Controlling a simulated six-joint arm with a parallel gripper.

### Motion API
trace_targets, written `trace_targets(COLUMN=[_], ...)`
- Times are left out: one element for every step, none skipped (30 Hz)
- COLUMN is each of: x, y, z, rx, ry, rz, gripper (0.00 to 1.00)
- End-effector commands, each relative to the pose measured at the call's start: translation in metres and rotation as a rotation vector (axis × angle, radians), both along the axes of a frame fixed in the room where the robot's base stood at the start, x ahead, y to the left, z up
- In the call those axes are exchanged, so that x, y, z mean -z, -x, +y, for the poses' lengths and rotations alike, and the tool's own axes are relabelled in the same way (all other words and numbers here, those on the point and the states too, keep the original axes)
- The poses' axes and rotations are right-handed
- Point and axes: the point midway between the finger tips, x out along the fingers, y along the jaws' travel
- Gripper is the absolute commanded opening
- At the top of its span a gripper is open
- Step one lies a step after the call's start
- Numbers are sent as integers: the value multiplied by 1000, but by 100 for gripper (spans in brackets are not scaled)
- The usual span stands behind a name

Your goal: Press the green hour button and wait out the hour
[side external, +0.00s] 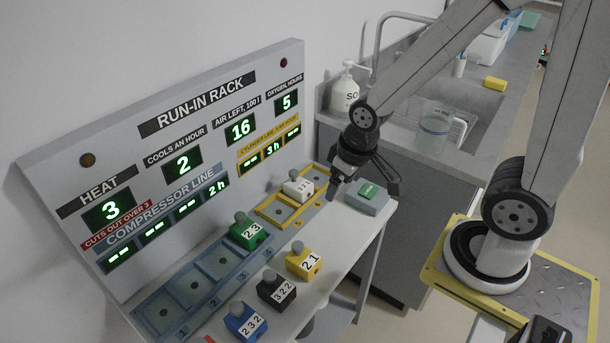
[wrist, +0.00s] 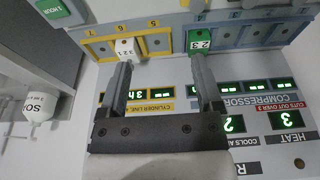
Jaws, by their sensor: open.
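The green hour button (side external: 368,191) sits on a grey box at the right end of the bench. It also shows, lettered 1 HOUR, at the top left of the wrist view (wrist: 52,8). My gripper (side external: 364,186) is open and empty near this box; the side view does not settle whether it touches the button. In the wrist view my fingers (wrist: 160,65) stand apart, with the button off to the left. The rack panel (side external: 125,85) reads heat 3, cools an hour 2, air left 16, oxygen hours 5. One compressor display reads 2h; one cylinder display reads 3h.
A green block (side external: 250,232) is in the blue compressor row, and a white block (side external: 298,187) in the yellow cylinder row. Yellow (side external: 303,262), black (side external: 277,291) and blue (side external: 246,322) blocks stand along the front. A sink with a soap bottle (side external: 345,90) is behind.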

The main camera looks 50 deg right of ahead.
Motion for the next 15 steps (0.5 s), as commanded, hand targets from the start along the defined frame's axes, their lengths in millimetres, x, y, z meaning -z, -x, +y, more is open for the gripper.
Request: trace_targets(x=[0,0,0,0,0,0,0,0,0,0,0,0,0,0,0], y=[0,0,0,0,0,0,0,0,0,0,0,0,0,0,0], z=[0,0,0,0,0,0,0,0,0,0,0,0,0,0,0], rx=[0,0,0,0,0,0,0,0,0,0,0,0,0,0,0], ry=[0,0,0,0,0,0,0,0,0,0,0,0,0,0,0], rz=[0,0,0,0,0,0,0,0,0,0,0,0,0,0,0], gripper=[84,84,74,65,55,43,33,24,11,1,0,0,0,0,0])
